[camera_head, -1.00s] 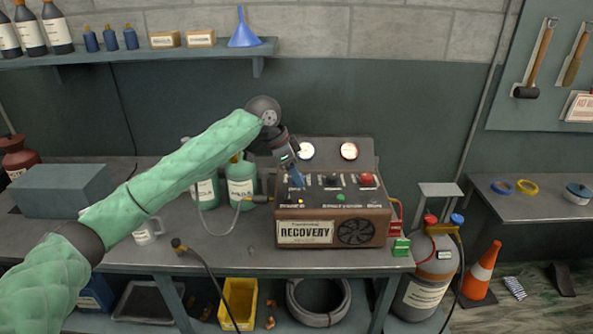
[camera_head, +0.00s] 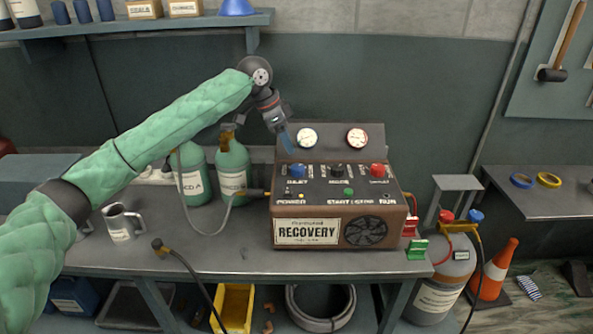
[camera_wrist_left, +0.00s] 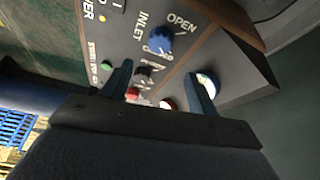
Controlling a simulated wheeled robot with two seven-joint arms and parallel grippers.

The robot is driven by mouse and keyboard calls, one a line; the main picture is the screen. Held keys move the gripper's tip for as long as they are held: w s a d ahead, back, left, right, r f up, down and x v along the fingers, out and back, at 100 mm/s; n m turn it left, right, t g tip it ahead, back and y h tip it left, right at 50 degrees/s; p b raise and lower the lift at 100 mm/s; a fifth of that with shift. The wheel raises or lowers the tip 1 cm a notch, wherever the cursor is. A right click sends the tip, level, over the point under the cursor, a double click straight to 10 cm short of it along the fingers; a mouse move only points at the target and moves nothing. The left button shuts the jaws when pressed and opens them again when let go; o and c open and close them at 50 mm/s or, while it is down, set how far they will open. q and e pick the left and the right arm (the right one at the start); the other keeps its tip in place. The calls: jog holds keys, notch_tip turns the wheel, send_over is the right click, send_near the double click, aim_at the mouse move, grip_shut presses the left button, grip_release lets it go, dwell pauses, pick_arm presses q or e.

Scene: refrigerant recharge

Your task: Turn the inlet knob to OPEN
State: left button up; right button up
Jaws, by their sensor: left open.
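The recovery machine (camera_head: 306,210) stands on the workbench, with a row of knobs on its sloped top panel. The blue inlet knob (camera_head: 297,171) is at the left of that row. It also shows in the left wrist view (camera_wrist_left: 160,40), beside the printed words INLET and OPEN. I cannot tell for sure which way its pointer faces. My left gripper (camera_head: 287,140) hangs above and slightly behind the blue knob, apart from it. In the left wrist view its two fingers (camera_wrist_left: 160,69) are spread with nothing between them. My right gripper is in neither view.
A black knob (camera_head: 337,171) and a red knob (camera_head: 378,170) sit to the right on the panel. Two gauges rise behind, the left gauge (camera_head: 307,138) close to my gripper. Green bottles (camera_head: 232,170) and a hose stand left of the machine. A mug (camera_head: 121,223) is farther left.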

aim_at(298, 166)
pick_arm(q)
jog(key=x, duration=0.5)
jog(key=shift+s+f, duration=0.15)
jog(key=shift+f, duration=0.25)
jog(key=shift+p+x, duration=0.4)
jog(key=shift+x, duration=0.65)
jog(key=shift+d+f, duration=0.1)
jog(key=shift+f, duration=0.5)
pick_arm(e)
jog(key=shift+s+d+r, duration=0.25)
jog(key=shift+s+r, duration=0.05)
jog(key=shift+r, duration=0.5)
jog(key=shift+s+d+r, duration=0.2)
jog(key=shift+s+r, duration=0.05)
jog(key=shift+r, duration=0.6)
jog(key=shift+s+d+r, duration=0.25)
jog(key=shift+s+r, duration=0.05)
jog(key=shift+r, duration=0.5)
pick_arm(q)
jog(key=c, duration=1)
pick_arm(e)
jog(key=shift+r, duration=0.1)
